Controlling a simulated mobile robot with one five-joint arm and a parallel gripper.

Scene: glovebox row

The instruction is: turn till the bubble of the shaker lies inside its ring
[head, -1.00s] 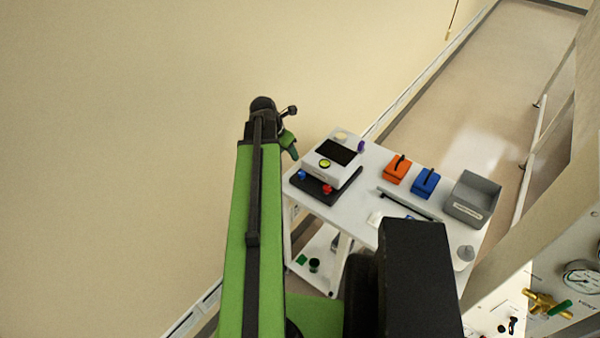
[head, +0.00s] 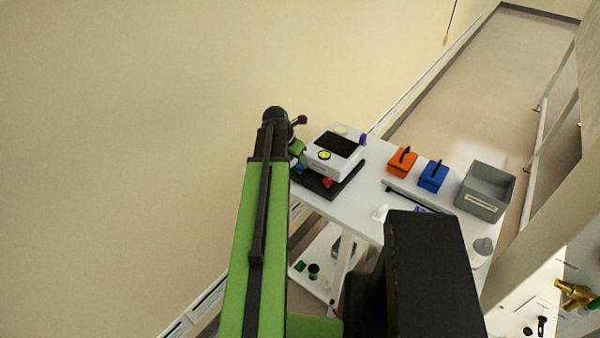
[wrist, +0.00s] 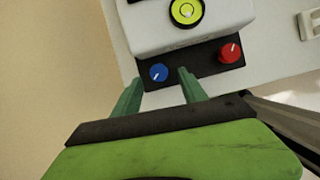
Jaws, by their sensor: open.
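The shaker (head: 334,150) is a white box with a dark top panel on a black base at the near left of the white table. Its round yellow-green bubble level (wrist: 187,11) has a black ring mark and a pale bubble near the middle; whether the bubble is fully inside the ring is too small to tell. On the black base's front, a blue knob (wrist: 158,72) and a red knob (wrist: 230,53) show in the wrist view. My gripper (wrist: 158,80) is open, its green fingers on either side of the blue knob in the picture. I cannot tell whether they touch it.
An orange box (head: 402,164), a blue box (head: 433,177) and a grey bin (head: 486,190) stand to the right on the table. A dark bar (head: 408,198) lies in front of them. Green items (head: 313,271) sit on the lower shelf. A brass valve (head: 574,294) is at the right.

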